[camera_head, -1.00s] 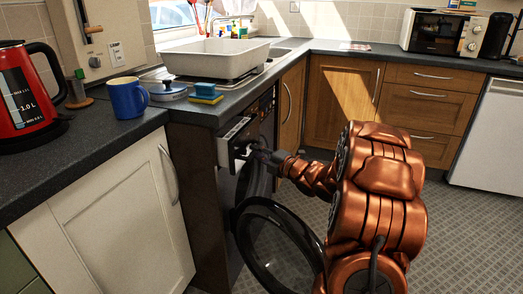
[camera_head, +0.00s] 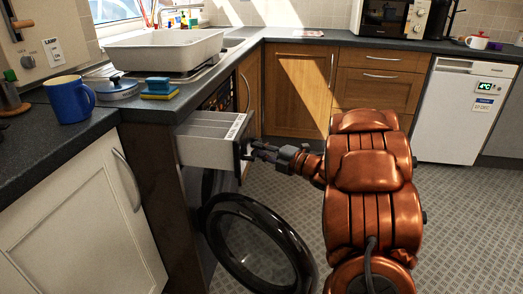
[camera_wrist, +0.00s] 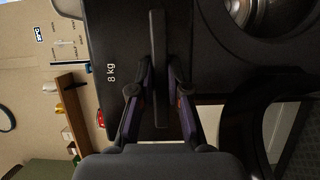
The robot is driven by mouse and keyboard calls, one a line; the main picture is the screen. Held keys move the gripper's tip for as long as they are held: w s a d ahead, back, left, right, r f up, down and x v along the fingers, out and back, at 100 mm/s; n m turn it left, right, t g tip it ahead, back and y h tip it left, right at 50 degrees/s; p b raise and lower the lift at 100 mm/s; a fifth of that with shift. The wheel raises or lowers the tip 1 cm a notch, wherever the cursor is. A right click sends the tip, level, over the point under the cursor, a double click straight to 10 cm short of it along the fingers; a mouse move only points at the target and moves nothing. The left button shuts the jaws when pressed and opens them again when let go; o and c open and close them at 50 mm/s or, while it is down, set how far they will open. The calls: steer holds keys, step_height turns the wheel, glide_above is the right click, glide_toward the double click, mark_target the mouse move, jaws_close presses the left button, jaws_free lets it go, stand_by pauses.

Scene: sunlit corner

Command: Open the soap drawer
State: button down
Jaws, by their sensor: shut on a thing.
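The soap drawer (camera_head: 205,133) of the dark washing machine is pulled well out from the machine under the worktop. Its grey-white tray shows behind a dark front panel. My gripper (camera_head: 249,150) is at the drawer front, shut on its handle. In the wrist view the two fingers of my gripper (camera_wrist: 163,75) close on a dark upright bar, the drawer handle (camera_wrist: 158,50). The drawer front (camera_wrist: 112,45) carries the print "8 kg". The inside of the drawer is partly hidden by its side wall.
The washing machine's round door (camera_head: 258,245) hangs open below the drawer, close to my arm. The worktop above holds a blue mug (camera_head: 69,99), a sponge (camera_head: 158,86) and a white basin (camera_head: 165,50). The tiled floor (camera_head: 460,215) to the right is free.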

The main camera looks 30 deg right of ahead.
steer(key=shift+a+f, duration=0.1)
steer(key=c, duration=1.1)
jaws_free()
steer(key=shift+v, duration=6.1)
steer(key=shift+w, duration=0.1)
